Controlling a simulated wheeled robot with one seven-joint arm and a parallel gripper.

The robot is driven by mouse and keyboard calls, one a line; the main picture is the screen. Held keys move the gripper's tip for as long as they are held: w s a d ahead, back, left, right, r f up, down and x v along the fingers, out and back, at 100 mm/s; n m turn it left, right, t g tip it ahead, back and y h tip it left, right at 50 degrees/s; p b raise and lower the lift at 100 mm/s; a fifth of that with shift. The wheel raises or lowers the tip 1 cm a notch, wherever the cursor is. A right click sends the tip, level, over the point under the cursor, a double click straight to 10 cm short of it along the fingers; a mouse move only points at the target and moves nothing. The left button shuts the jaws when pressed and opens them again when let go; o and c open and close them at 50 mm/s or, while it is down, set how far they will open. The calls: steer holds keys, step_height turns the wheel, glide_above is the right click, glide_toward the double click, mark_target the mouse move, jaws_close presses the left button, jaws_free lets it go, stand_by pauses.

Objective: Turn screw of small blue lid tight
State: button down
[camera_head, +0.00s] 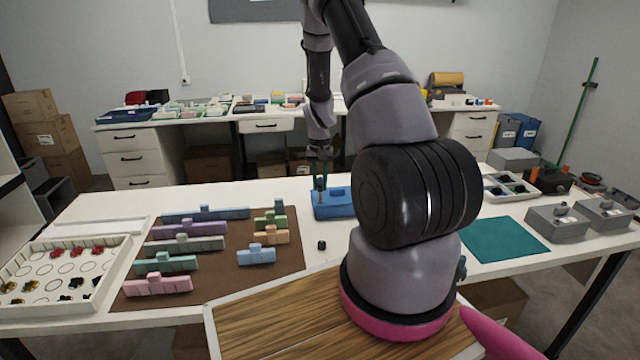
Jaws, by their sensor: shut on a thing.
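The small blue lid (340,206) sits on a blue box on the white table, just left of my arm's big black joint. My gripper (320,184) points straight down over the left part of the lid. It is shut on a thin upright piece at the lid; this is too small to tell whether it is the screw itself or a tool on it. The screw's head and how deep it sits are hidden by the fingers and too small to make out.
A brown mat (215,275) with several coloured blocks lies to the left. A small black part (321,245) stands in front of the box. A teal mat (505,240) and grey boxes (556,224) are to the right. A white tray (62,312) is at the far left.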

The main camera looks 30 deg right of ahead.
steer(key=shift+n, duration=1.1)
steer(key=shift+r, duration=2.25)
